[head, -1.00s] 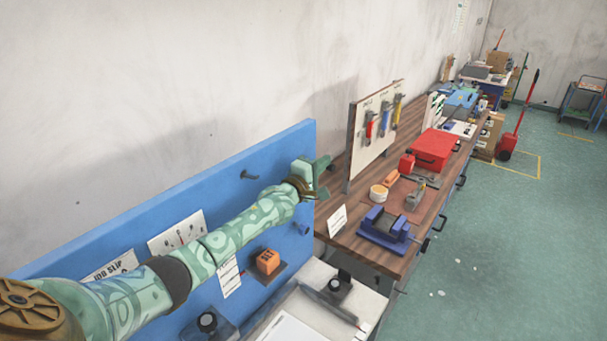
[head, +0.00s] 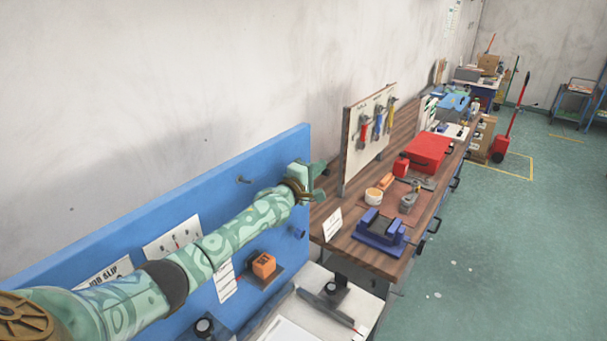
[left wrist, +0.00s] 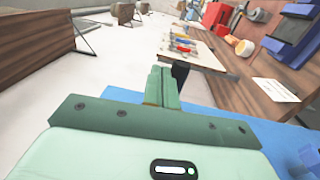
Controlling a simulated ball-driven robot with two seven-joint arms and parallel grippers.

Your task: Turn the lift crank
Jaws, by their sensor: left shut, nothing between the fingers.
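I cannot make out a lift crank in either view. My left gripper (head: 317,182) is at the end of the green patterned arm, beside the upper right edge of the blue panel (head: 150,233). In the left wrist view the fingers (left wrist: 160,86) are shut together with nothing between them, above the panel's blue edge (left wrist: 265,145). My right gripper is not in view.
An orange block (head: 263,265) sits at the blue panel. A wooden bench (head: 370,262) beyond carries a blue vise (head: 380,233), a red box (head: 428,152) and a tool board (head: 366,145). The green floor (head: 500,250) at right is mostly clear.

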